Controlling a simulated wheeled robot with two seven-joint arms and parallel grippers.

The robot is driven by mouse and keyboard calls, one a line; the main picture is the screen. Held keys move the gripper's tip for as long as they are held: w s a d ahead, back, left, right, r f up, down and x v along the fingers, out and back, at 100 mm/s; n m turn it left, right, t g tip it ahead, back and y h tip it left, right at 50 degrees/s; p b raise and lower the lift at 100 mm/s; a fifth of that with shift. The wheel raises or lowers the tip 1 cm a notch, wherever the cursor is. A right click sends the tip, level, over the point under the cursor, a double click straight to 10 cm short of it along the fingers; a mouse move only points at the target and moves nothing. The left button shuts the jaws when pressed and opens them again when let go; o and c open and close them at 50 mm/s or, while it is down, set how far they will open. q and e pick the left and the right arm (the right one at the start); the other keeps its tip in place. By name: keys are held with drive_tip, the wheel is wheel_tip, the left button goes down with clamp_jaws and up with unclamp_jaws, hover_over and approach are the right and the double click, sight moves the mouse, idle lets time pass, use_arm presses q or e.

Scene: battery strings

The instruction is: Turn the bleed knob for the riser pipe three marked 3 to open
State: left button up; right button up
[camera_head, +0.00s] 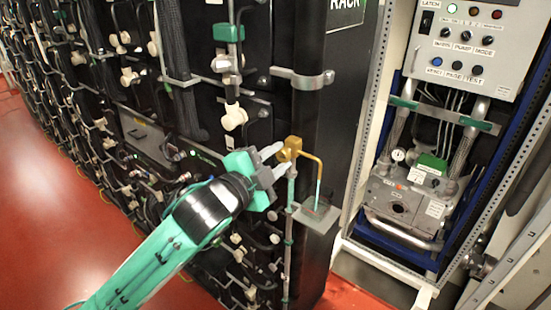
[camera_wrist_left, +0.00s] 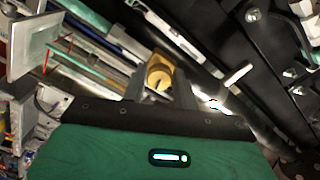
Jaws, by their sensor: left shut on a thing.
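A brass bleed knob (camera_head: 288,151) sits on a brass fitting at the top of a thin riser pipe (camera_head: 290,200) on the rack's front corner. In the left wrist view the round knob (camera_wrist_left: 159,76) with a dark slot lies between the fingers. No number 3 is readable. My right gripper is not in view.
The black battery rack (camera_head: 200,110) with pale valves, hoses and fittings stands behind and left. A control panel (camera_head: 470,40) with lamps and knobs and a grey pump unit (camera_head: 400,205) stand at the right. The red floor (camera_head: 70,200) at left is clear.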

use_arm(q)
drive_tip(key=n, duration=0.3)
drive_tip(key=shift+n, duration=0.4)
drive_tip(key=n, duration=0.3)
drive_tip(key=shift+d+n, duration=0.1)
drive_tip(key=shift+n, duration=0.2)
drive_tip(key=n, duration=0.3)
drive_tip(key=shift+s+n, duration=0.1)
drive_tip(key=shift+n, duration=0.2)
drive_tip(key=shift+r+n, duration=0.15)
drive_tip(key=shift+n, duration=1.65)
drive_tip(key=o, duration=1)
drive_tip(key=shift+c, duration=0.2)
drive_tip(key=shift+d, duration=0.15)
